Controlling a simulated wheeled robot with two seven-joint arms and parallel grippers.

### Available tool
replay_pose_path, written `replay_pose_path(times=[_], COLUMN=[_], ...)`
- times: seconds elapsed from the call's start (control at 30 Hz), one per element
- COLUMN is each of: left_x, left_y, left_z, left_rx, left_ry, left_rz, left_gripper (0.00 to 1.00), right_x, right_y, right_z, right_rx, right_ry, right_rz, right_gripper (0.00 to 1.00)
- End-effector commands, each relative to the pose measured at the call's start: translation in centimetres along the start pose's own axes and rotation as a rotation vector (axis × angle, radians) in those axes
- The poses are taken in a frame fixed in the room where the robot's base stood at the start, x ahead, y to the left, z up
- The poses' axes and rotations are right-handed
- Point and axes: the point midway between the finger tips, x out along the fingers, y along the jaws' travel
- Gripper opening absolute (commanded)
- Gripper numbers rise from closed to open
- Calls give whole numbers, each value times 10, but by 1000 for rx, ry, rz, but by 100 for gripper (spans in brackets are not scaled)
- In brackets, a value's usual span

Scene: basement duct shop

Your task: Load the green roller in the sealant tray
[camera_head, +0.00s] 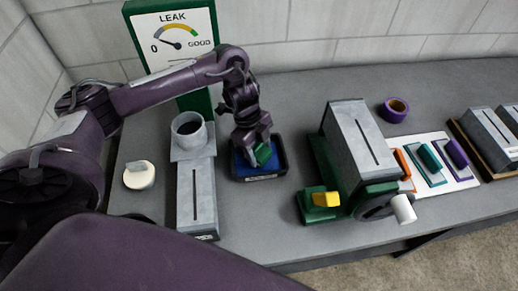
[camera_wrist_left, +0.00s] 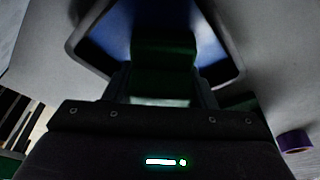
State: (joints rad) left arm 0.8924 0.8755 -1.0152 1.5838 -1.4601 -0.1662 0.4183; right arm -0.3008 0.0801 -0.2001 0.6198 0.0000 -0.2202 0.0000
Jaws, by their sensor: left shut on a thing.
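The green roller (camera_head: 263,154) is between the fingers of my left gripper (camera_head: 254,150), which is shut on it. The roller is over the blue sealant in the dark sealant tray (camera_head: 283,166). I cannot tell whether it touches the sealant. In the left wrist view the green roller (camera_wrist_left: 163,55) sits between the fingertips (camera_wrist_left: 163,82), with the tray rim (camera_wrist_left: 232,50) around it. The gripper hides part of the roller and tray. My right gripper is not in view.
A grey duct with a round collar (camera_head: 188,130) stands left of the tray, beside a white round lid (camera_head: 139,175). A green-framed machine (camera_head: 357,150) with a crank stands right. Purple tape (camera_head: 393,110) lies behind.

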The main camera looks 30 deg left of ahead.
Motion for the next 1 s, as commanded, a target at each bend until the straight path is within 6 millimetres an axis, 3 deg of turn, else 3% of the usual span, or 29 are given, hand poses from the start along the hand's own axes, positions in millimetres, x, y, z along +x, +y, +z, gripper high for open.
replay_pose_path(times=[1.0], left_x=[8], left_y=[0], left_z=[2], left_rx=[0], left_ry=[1], left_rz=[0], left_gripper=[33], right_x=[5], right_y=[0], right_z=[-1], right_rx=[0], right_ry=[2], right_rz=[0], right_gripper=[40])
